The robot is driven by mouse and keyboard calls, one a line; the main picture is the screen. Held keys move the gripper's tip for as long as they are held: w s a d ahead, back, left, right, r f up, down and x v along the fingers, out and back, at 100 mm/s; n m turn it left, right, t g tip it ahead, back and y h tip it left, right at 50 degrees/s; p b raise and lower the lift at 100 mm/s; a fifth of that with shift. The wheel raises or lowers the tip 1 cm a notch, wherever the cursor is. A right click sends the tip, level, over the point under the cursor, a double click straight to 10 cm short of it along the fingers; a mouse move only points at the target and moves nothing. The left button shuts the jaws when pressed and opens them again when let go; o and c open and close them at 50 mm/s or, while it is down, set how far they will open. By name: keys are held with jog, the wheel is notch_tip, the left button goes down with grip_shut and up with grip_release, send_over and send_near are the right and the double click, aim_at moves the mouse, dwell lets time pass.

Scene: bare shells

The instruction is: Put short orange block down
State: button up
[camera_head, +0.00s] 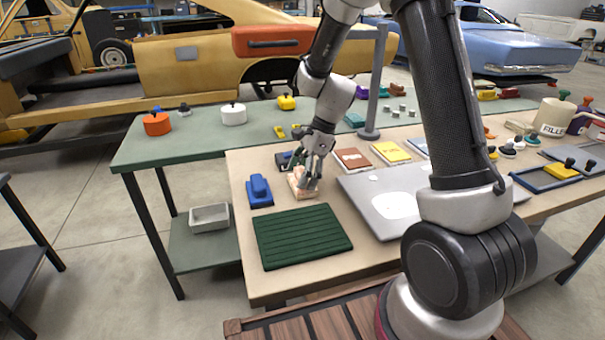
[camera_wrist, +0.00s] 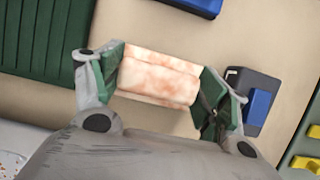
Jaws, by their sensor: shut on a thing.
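The short orange block is mottled pale orange and cream. It sits between the fingers of my gripper (camera_wrist: 160,85) in the wrist view, where the block (camera_wrist: 158,72) fills the gap. My gripper (camera_head: 308,182) is shut on it from above in the head view, over the tan table (camera_head: 375,258). The block (camera_head: 299,188) is partly hidden by the fingers there. I cannot tell whether its underside touches the table.
A dark green ribbed mat (camera_head: 302,236) lies in front of the block. A blue block-like thing (camera_head: 259,191) stands to the left, and a black and blue one (camera_head: 286,159) behind. A grey laptop-like panel (camera_head: 390,198) lies to the right. Bare table surrounds the block narrowly.

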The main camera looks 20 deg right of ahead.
jog(key=o, duration=1.2)
jog(key=shift+f, duration=0.1)
jog(key=shift+c, duration=0.2)
jog(key=v, duration=1.2)
jog(key=s+d+r+n+t+h, duration=0.1)
jog(key=s+d+r+n, duration=0.2)
jog(key=s+n, duration=0.3)
jog(key=s+d+r+n+t+h, duration=0.2)
jog(key=s+d+r+n, duration=0.2)
jog(key=s, duration=0.7)
jog(key=s+d+r+n+t+h, duration=0.1)
jog(key=s+d+r+n, duration=0.2)
jog(key=s+n, duration=0.5)
jog(key=shift+s+d+r, duration=0.15)
jog(key=shift+s+r, duration=0.35)
jog(key=shift+s, duration=0.05)
